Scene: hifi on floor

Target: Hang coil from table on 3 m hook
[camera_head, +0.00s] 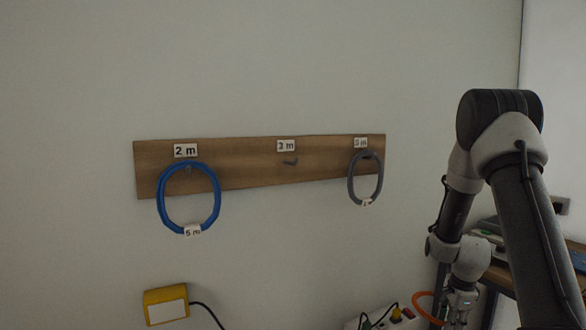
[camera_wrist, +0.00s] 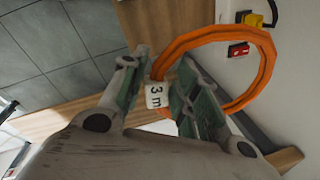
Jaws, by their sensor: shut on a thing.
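An orange coil (camera_wrist: 265,62) with a white "3 m" tag (camera_wrist: 155,95) is held at its tagged part between the fingers of my gripper (camera_wrist: 160,78). In the head view the coil (camera_head: 420,299) shows at the lower right beside my gripper (camera_head: 460,312), low and near the table. The wooden hook board (camera_head: 240,177) is on the wall. Its middle hook (camera_head: 290,162), under a label (camera_head: 286,146) that seems to read "3 m", is bare.
A blue coil (camera_head: 161,206) tagged "5 m" hangs under the "2 m" label (camera_head: 186,151). A grey coil (camera_head: 380,187) hangs under the "5 m" label (camera_head: 361,142); its tag is unreadable. A yellow box (camera_head: 166,305) with a black cable is below the board. The table (camera_head: 492,272) is at right.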

